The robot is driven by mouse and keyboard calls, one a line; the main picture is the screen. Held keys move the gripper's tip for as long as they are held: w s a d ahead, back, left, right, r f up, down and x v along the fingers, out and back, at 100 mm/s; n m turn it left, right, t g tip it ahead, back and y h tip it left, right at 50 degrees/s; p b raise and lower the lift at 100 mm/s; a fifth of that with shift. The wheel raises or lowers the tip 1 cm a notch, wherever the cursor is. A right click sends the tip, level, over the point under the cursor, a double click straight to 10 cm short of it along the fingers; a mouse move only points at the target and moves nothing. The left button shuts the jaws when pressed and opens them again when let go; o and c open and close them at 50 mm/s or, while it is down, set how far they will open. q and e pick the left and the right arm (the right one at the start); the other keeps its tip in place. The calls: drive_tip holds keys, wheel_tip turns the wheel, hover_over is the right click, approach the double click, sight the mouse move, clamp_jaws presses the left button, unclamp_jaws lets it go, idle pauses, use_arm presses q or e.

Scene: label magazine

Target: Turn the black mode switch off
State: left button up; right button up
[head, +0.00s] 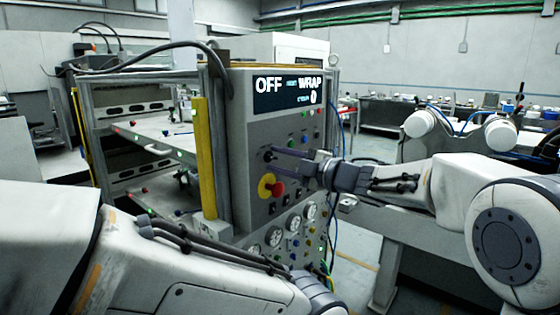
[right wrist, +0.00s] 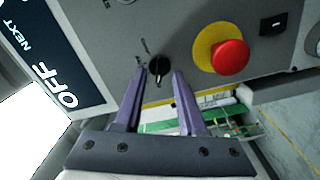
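The black mode switch (right wrist: 158,66) is a small dark rotary knob on the grey panel, with marks around it in the right wrist view. My right gripper (right wrist: 159,74) is open, with its two purple fingers on either side of the knob; I cannot tell if they touch it. In the head view, the right gripper (head: 271,154) reaches the panel from the right, and its tips largely hide the knob. The display (head: 287,90) reads OFF at left and WRAP at right. My left arm crosses the lower left, but its gripper is out of view.
A red mushroom button on a yellow disc (head: 270,186) sits close below the right fingers. Small black switches, gauges (head: 273,236) and coloured lamps fill the lower panel. A yellow post (head: 204,155) stands left of the panel.

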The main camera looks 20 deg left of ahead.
drive_tip(key=shift+d, duration=0.15)
drive_tip(key=b+v, duration=0.2)
drive_tip(key=v, duration=0.8)
drive_tip(key=shift+d+r, duration=0.1)
drive_tip(key=s+d+f+m+t+h+p, duration=0.1)
drive_tip(key=s+d+f+m+h, duration=0.5)
drive_tip(key=f+m, duration=0.25)
drive_tip(key=s+d+f+m+t+h+p, duration=0.1)
drive_tip(key=s+d+f+m+h+p, duration=0.1)
drive_tip(key=s+d+f+m+h, duration=0.45)
drive_tip(key=s+d+f+m+g+h, duration=0.1)
drive_tip(key=s+f+g, duration=0.3)
drive_tip(key=s, duration=0.6)
drive_tip(key=s+d+f+m+g+h, duration=0.2)
drive_tip(key=s+d+f+m+g, duration=0.1)
drive_tip(key=s, duration=0.6)
drive_tip(key=shift+s+d+f+m+g, duration=0.25)
drive_tip(key=shift+s+f+m+g, duration=0.15)
drive_tip(key=shift+f+m+g, duration=0.25)
